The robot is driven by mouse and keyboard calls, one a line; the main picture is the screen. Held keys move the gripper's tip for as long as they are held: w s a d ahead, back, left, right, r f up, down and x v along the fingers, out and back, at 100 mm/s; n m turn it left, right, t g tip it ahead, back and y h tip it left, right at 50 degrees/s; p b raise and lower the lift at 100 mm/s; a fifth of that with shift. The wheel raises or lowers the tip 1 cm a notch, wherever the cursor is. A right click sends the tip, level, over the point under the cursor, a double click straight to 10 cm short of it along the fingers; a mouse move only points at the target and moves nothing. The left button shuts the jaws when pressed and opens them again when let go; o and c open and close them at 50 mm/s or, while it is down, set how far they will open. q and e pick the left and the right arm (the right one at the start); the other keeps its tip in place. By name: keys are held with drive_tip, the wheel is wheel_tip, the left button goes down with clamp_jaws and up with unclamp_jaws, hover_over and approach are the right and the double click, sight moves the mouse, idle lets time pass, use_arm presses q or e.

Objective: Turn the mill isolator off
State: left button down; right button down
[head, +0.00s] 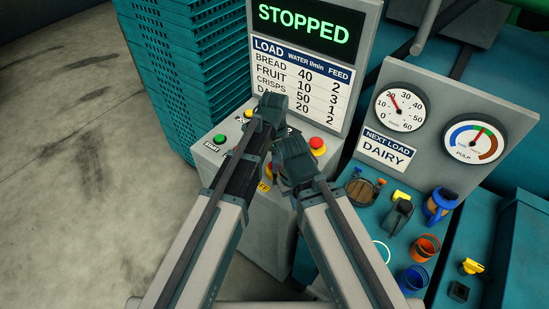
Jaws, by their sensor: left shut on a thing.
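A red and yellow part, which looks like the mill isolator (268,171), shows in the gap between my two arms, on the front of the grey control box (207,150). Most of it is hidden behind the arms. A yellow label (263,187) is just below it. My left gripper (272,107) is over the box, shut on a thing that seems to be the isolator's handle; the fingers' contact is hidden. My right gripper (293,152) is close beside it on the right. I cannot see its fingertips well enough to tell their state.
A sign (312,35) reads STOPPED above a load table. Gauges (399,107), a DAIRY card (388,152) and several cups (425,247) stand right. Teal crates (190,75) stand left; the floor there is clear.

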use_arm(q)
drive_tip(key=m, duration=0.4)
drive_tip(key=shift+m, duration=2.1)
unclamp_jaws()
drive_tip(key=shift+r, duration=0.15)
wheel_tip(320, 180, up, 14)
drive_tip(key=p, duration=1.4)
drive_tip(key=shift+f, duration=0.2)
